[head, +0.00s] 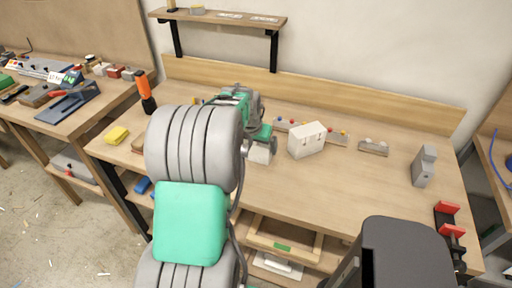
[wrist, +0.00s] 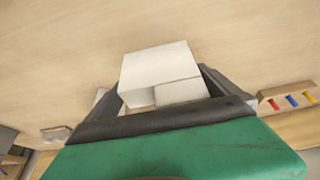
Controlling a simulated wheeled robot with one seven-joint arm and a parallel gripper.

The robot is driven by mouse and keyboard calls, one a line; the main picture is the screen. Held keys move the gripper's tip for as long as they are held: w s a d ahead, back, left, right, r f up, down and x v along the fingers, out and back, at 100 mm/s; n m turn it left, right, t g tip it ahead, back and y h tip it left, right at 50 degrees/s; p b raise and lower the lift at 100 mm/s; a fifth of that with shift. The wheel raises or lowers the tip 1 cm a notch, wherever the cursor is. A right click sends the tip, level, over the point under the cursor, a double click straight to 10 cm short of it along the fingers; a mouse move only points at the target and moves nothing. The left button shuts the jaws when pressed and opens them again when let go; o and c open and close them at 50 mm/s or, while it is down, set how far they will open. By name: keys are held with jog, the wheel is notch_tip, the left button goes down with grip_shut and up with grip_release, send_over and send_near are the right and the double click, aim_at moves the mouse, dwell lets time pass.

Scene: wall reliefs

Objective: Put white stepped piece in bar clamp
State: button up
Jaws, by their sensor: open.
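The white stepped piece (wrist: 160,75) sits between the two dark fingers of my gripper (wrist: 160,84) in the wrist view. The fingers are open, one on each side of it; whether they touch it is hard to tell. In the head view the white piece (head: 261,152) shows just below the green gripper (head: 258,139) over the workbench, partly hidden by it. A black bar clamp with red jaws (head: 448,210) stands at the right front of the bench, apart from my gripper.
A white box (head: 307,140) stands right of my gripper on the workbench (head: 350,185). A grey upright block (head: 424,166) stands farther right. A small rack with coloured pegs (head: 338,137) lies behind. An orange-handled tool (head: 146,92) and yellow block (head: 116,135) are at left.

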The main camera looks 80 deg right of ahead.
jog(key=shift+c, duration=0.2)
jog(key=c, duration=1.4)
